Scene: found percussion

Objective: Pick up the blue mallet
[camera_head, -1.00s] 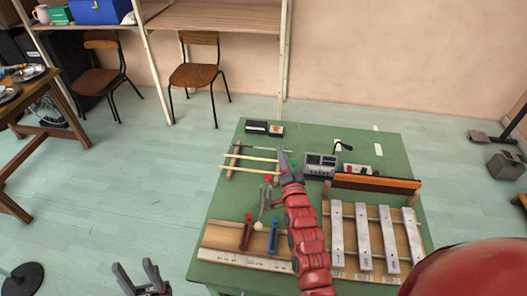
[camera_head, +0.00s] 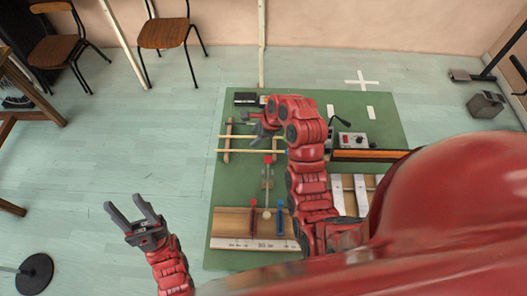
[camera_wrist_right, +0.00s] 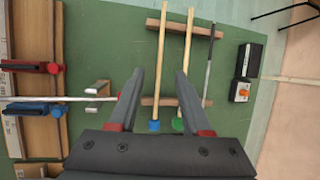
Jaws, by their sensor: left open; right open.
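The blue mallet is a pale wooden stick with a blue tip (camera_wrist_right: 154,126), lying across wooden rails on the green table. Its stick also shows in the head view (camera_head: 240,151), where its blue tip is hidden by my right arm. Beside it lies a green-tipped mallet (camera_wrist_right: 178,124). My right gripper (camera_wrist_right: 159,72) is open above the sticks. The blue mallet's stick lies between its fingers in the picture; the green mallet's stick passes by the right fingertip. It also shows in the head view (camera_head: 252,128). My left gripper (camera_head: 132,214) is open and empty, over the floor left of the table.
A thin metal rod (camera_wrist_right: 207,70) lies beside the green mallet. A wooden board with a red clamp (camera_head: 253,217) and a blue clamp (camera_head: 280,218) is at the table's near side. A grey box (camera_head: 352,139) and metal bars (camera_head: 338,194) lie to the right.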

